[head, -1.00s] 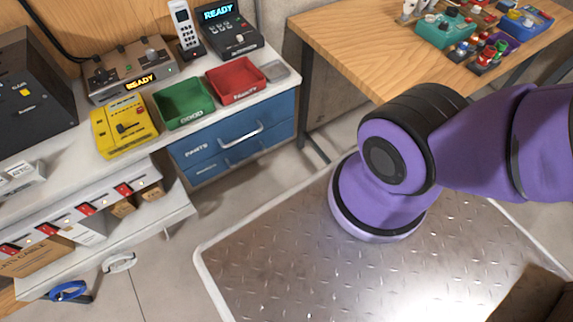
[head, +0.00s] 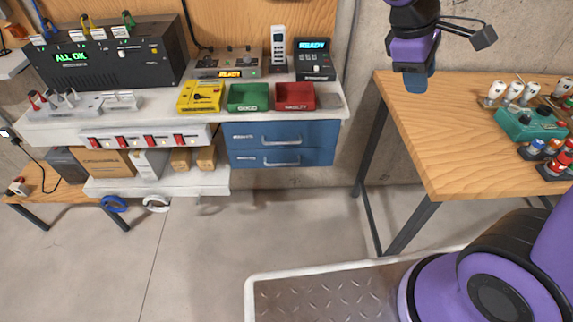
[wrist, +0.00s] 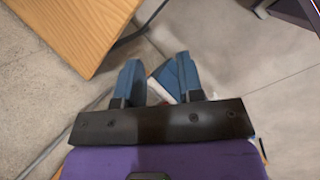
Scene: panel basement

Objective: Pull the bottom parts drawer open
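The bottom parts drawer (head: 300,157) is the lower of two blue drawers under the white bench in the head view. It has a pale bar handle (head: 281,162) and looks shut, in line with the top drawer (head: 315,130). My gripper (head: 416,82) is up and to the right of the drawers, well apart from them, over the left end of the wooden table. In the wrist view my gripper (wrist: 160,80) shows its two blue fingers spread apart. A blue and white shape shows between and behind them; I cannot tell what it is.
The wooden table (head: 430,130) stands right of the drawers with a dark leg between. Green (head: 248,97) and red (head: 294,96) bins and a yellow device (head: 199,96) sit above the drawers. The floor before the drawers is clear.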

